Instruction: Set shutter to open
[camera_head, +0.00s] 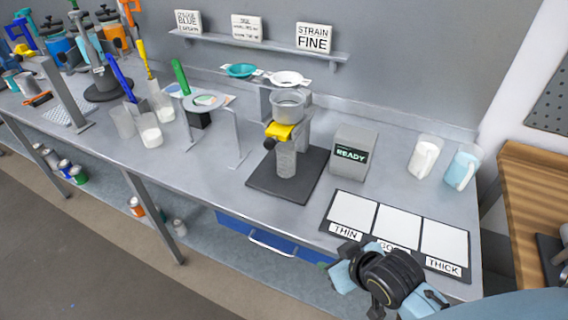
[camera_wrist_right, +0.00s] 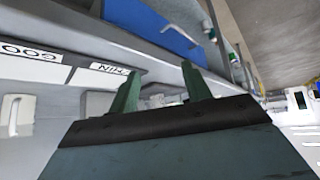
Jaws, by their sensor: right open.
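The viscosity-cup device stands on a dark square base (camera_head: 280,182) in the middle of the bench. It has a clear cup (camera_head: 288,104) on top, a yellow shutter part (camera_head: 280,132) below the cup, and a grey cylindrical container (camera_head: 286,163) under that. I cannot tell whether the shutter is open or shut. My right gripper (camera_head: 350,275) is at the bench's front edge, in front of the sample cards and well apart from the shutter. In the right wrist view the two green fingers (camera_wrist_right: 160,90) are spread with nothing between them. My left gripper is not in view.
A grey box reading READY (camera_head: 352,154) stands right of the device. White cards labelled THIN (camera_head: 352,212) and THICK (camera_head: 444,240) lie in front. Two pitchers (camera_head: 424,157) stand at the right. A blue drawer (camera_head: 265,238) is under the bench edge. A stand with a disc (camera_head: 207,102) is to the left.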

